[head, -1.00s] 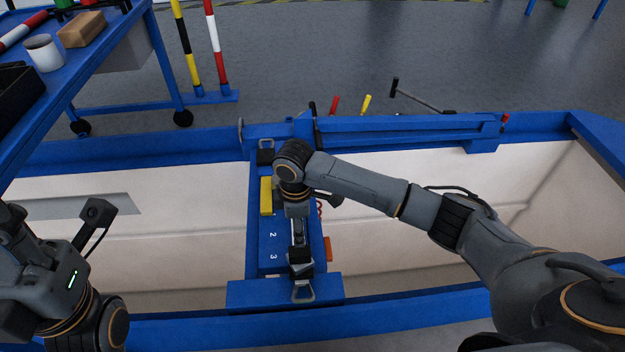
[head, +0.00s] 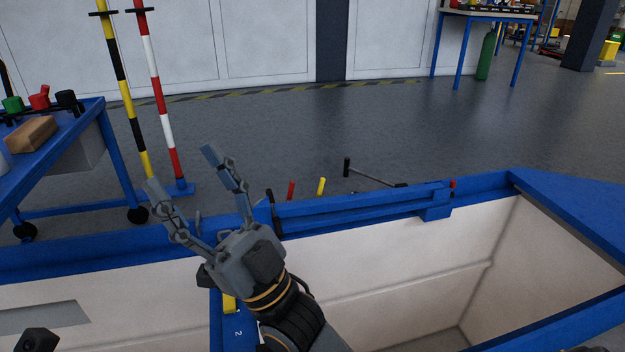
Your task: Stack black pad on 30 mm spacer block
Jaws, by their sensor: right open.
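My right gripper (head: 183,173) is raised over the pit's far rail. Its two fingers are spread wide with nothing between them, pointing up and left. No black pad can be made out; the lower tray is out of frame or behind my arm. Only a dark bit of my left arm shows at bottom left, not its gripper.
A blue beam (head: 360,212) runs along the pit's far edge, with red and yellow handles and a hammer (head: 370,174) behind it. Striped poles (head: 163,110) stand behind the gripper. A blue cart (head: 75,130) is at left. The white-walled pit (head: 400,270) is open at right.

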